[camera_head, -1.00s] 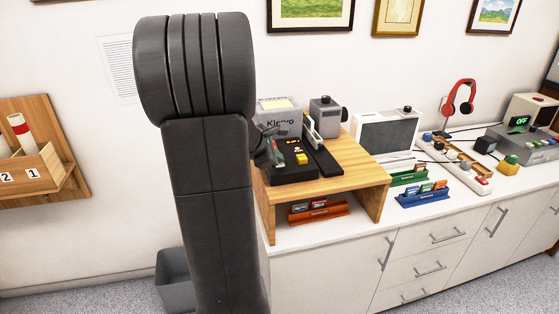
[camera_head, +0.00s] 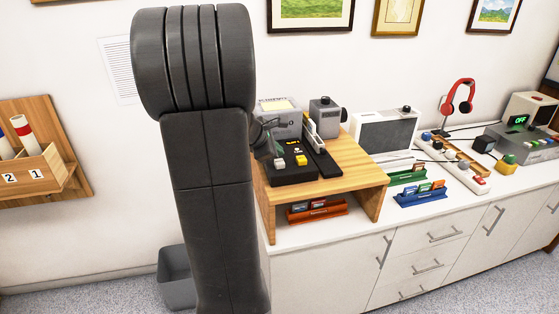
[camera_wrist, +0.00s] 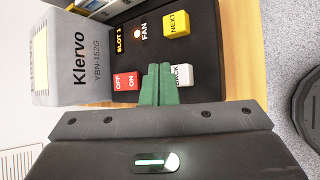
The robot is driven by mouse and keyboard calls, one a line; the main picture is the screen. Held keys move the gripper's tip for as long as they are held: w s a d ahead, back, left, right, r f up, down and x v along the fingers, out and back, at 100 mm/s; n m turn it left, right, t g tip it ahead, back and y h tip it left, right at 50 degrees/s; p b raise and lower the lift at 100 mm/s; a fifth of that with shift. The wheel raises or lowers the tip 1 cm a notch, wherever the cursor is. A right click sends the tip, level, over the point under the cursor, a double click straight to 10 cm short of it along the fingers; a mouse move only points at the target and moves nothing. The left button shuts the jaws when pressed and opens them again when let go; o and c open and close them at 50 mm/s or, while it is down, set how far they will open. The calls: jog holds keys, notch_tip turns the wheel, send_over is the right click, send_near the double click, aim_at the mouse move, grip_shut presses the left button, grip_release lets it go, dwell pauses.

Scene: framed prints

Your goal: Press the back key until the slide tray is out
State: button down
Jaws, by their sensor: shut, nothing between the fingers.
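The grey Klervo projector (camera_wrist: 85,55) has a black key panel (camera_wrist: 150,58). The white back key (camera_wrist: 182,76), its label partly hidden, sits below the yellow NEXT key (camera_wrist: 177,22). In the head view the back key (camera_head: 279,163) is in plain sight. My gripper (camera_wrist: 158,68) is shut and empty, its green fingertips just left of the back key in the wrist view; contact cannot be told. What looks like the slide tray (camera_head: 314,140) is a long piece beside the panel.
The SLOT 1 display (camera_wrist: 120,38) and lit FAN lamp (camera_wrist: 138,33) are above. The projector stands on a wooden riser (camera_head: 345,176) with a red slide rack (camera_head: 318,210) underneath.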

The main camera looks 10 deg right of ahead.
aim_at(277, 163)
jog(key=shift+r+p, duration=1.75)
jog(key=shift+r, duration=0.6)
